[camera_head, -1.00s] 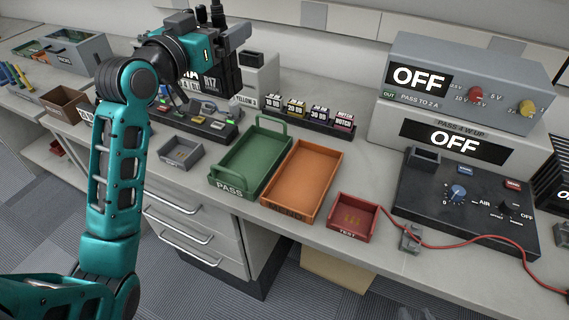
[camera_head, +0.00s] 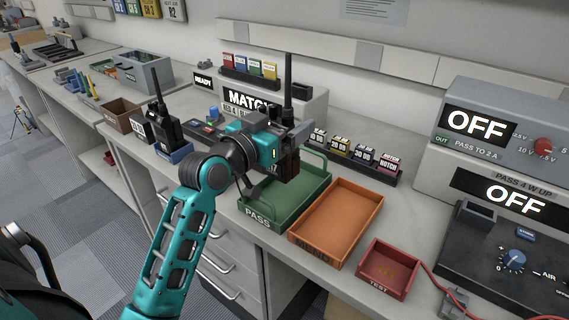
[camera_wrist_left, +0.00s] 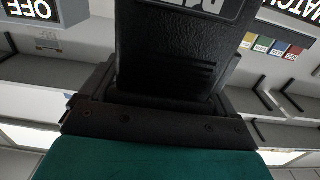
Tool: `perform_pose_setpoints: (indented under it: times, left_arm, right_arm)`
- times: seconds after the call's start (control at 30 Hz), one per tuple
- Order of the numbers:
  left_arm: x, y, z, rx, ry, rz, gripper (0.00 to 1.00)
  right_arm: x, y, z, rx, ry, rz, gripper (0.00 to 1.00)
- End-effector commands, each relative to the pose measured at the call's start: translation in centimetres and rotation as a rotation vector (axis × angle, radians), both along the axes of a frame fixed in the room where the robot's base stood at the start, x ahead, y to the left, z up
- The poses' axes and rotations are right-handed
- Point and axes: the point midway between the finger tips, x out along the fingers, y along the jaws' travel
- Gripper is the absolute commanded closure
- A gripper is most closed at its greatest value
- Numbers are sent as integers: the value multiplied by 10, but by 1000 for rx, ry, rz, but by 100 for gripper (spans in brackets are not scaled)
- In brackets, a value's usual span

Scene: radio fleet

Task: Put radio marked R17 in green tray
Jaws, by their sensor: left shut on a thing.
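My left gripper (camera_head: 281,150) is shut on a black radio (camera_head: 291,167) with a tall antenna, held upright above the far part of the green tray. In the head view its label is mostly hidden, with only a "7" ending readable; it read R17 a second ago. The green tray (camera_head: 258,216), marked PASS, sits on the bench below the gripper. No other radio shows in it, though the gripper hides part of it. My right gripper is out of view.
An orange tray (camera_head: 323,254) stands right of the green one, then a red TEST tray (camera_head: 380,285). Another black radio (camera_head: 163,126) stands at the left by a blue holder (camera_head: 176,153). Several small labelled blocks (camera_head: 340,146) line the rack behind the trays.

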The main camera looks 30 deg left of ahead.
Motion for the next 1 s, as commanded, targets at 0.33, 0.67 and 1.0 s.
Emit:
perform_pose_setpoints:
  times: [0.33, 0.67, 1.0]
  left_arm:
    - [0, 0, -39, 0, -3, 0, 58]
    - [0, 0, -75, 0, -6, 0, 58]
    - [0, 0, -78, 2, -5, -1, 58]
  right_arm:
    - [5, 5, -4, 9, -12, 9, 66]
    - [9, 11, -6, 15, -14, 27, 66]
    - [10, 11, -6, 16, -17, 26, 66]
